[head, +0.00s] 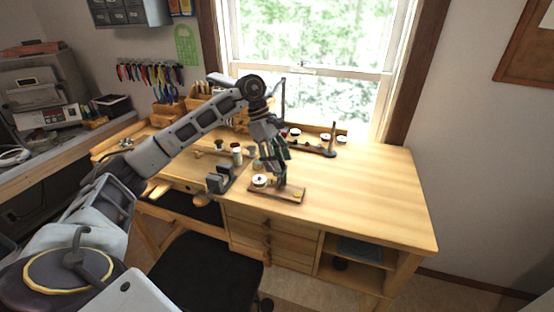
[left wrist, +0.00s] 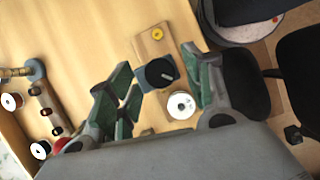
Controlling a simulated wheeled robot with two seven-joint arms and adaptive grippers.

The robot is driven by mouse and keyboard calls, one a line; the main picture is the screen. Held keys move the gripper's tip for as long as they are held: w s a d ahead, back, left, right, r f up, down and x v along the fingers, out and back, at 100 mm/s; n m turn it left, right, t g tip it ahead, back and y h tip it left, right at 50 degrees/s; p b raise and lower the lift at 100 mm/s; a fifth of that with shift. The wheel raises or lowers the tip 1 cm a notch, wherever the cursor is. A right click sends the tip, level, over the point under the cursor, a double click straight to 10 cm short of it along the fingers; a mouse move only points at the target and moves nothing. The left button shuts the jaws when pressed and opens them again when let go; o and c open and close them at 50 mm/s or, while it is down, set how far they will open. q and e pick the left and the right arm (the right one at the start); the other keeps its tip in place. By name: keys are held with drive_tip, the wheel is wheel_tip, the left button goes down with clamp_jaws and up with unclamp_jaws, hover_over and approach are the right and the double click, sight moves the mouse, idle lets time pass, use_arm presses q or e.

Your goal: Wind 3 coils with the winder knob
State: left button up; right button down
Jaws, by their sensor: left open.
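The winder is a small wooden board (head: 284,194) lying on the workbench near its front edge. In the left wrist view, the board (left wrist: 146,45) carries a yellow round piece (left wrist: 157,34), a dark disc with a grey peg-like knob (left wrist: 166,75), and a white spool (left wrist: 181,105). The white spool also shows in the head view (head: 260,181), at the board's left end. My left gripper (head: 277,178) points down over the board and hides its middle. In the left wrist view its open fingers (left wrist: 158,66) stand on either side of the dark disc; contact cannot be told.
A dark clamp-like block (head: 219,180) and small jars (head: 237,155) stand left of the board. A wooden rack with spools (head: 318,150) stands behind, near the window. The right part of the bench (head: 385,195) is clear. A black chair (head: 205,270) is in front.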

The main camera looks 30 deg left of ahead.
use_arm(q)
drive_tip(key=shift+r, duration=0.15)
drive_tip(key=v, duration=1.1)
drive_tip(key=shift+r, duration=0.35)
use_arm(e)
drive_tip(key=shift+w, duration=0.1)
use_arm(q)
drive_tip(key=shift+a, duration=0.15)
wheel_tip(320, 180, up, 10)
drive_tip(key=p, duration=0.9)
drive_tip(key=shift+p, duration=0.35)
use_arm(e)
drive_tip(key=s+a+r, duration=0.2)
drive_tip(key=a+r, duration=0.3)
drive_tip(key=r, duration=0.4)
drive_tip(key=shift+r+y, duration=0.3)
